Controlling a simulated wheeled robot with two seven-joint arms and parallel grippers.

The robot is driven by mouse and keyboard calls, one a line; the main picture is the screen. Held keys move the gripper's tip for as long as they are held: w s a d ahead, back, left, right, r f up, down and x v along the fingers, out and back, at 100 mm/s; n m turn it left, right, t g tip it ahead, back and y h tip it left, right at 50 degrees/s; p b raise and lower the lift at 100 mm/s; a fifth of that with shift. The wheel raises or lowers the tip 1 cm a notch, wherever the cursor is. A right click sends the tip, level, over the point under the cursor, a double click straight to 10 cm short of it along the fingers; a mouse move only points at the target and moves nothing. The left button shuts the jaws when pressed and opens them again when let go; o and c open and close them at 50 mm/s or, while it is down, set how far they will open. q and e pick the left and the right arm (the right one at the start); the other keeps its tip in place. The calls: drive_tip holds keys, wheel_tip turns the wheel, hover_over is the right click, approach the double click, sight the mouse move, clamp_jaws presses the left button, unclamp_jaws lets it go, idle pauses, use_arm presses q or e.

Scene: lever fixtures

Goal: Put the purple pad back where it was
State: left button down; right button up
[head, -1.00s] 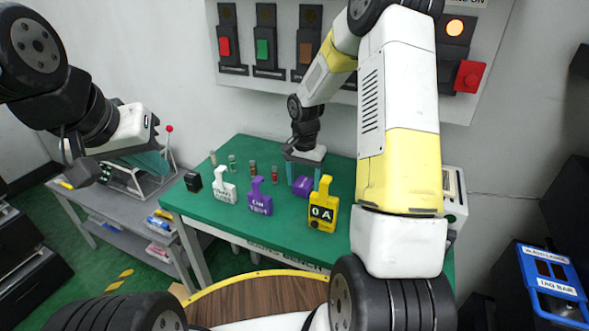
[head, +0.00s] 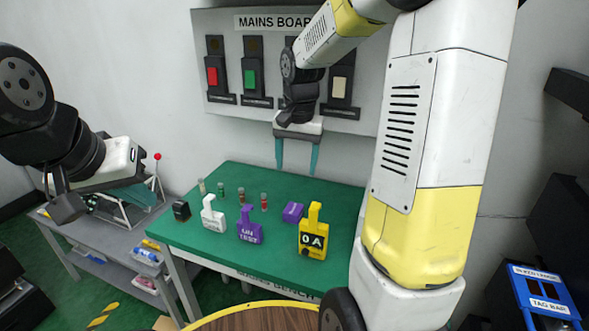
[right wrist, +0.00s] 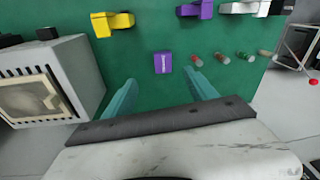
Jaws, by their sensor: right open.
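The purple pad (head: 293,212) is a small block lying on the green bench top, just behind and left of the yellow tag. It also shows in the right wrist view (right wrist: 163,62), clear of the fingers. My right gripper (head: 297,166) is open and empty, raised above the bench in front of the wall board, its teal fingers (right wrist: 162,80) pointing down. My left gripper (head: 138,194) is over the grey side table at the left, far from the pad; its finger gap is not clear.
A yellow tag (head: 313,240), a purple tag (head: 249,230), a white tag (head: 212,217) and a black block (head: 181,210) stand along the bench front. Several small cylinders (head: 241,196) stand behind them. The mains board (head: 230,100) with levers is on the wall.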

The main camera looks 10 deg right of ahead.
drive_tip(key=s+a+r+n+t+y, duration=0.1)
drive_tip(key=s+r, duration=0.3)
drive_tip(key=s, duration=0.5)
drive_tip(key=s+r+n+t+y, duration=0.1)
drive_tip(key=s+r+n+t, duration=0.2)
drive_tip(key=s, duration=0.7)
drive_tip(key=shift+s+a+r+n+t, duration=0.15)
drive_tip(key=shift+a+r+n+t, duration=0.25)
drive_tip(key=shift+r+n, duration=0.4)
